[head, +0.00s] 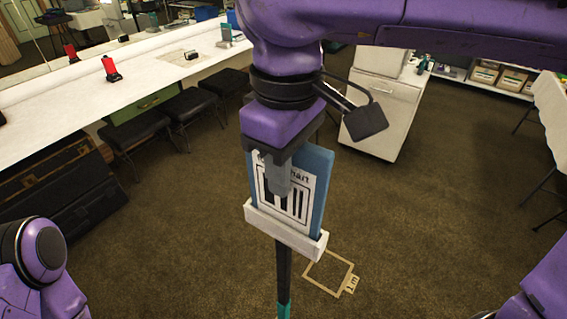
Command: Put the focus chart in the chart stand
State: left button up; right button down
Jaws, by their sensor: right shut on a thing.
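The focus chart (317,185) is a blue board with a white printed face carrying black bars and lettering. My right gripper (279,180) comes down from above and is shut on the chart, its finger covering part of the print. The chart stand (285,233) has a white holder on top of a dark pole with a teal lower part. The chart stands nearly upright, with its lower edge at the white holder and apparently inside it; the holder's front wall hides that edge. My left gripper is out of view; only part of that arm shows at the lower left.
A long white counter (130,88) runs along the left, with a red item (111,69) on it and dark stools (190,105) below. A white cabinet (385,105) stands behind. A tan taped outline (329,273) lies on the open carpet beside the stand.

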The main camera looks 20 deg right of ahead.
jog(key=shift+f, duration=0.55)
jog(key=c, duration=0.9)
grip_release()
notch_tip(320, 180, up, 5)
jog(key=p, duration=0.6)
notch_tip(320, 180, up, 2)
jog(key=shift+r+p, duration=0.1)
jog(key=shift+p, duration=1.15)
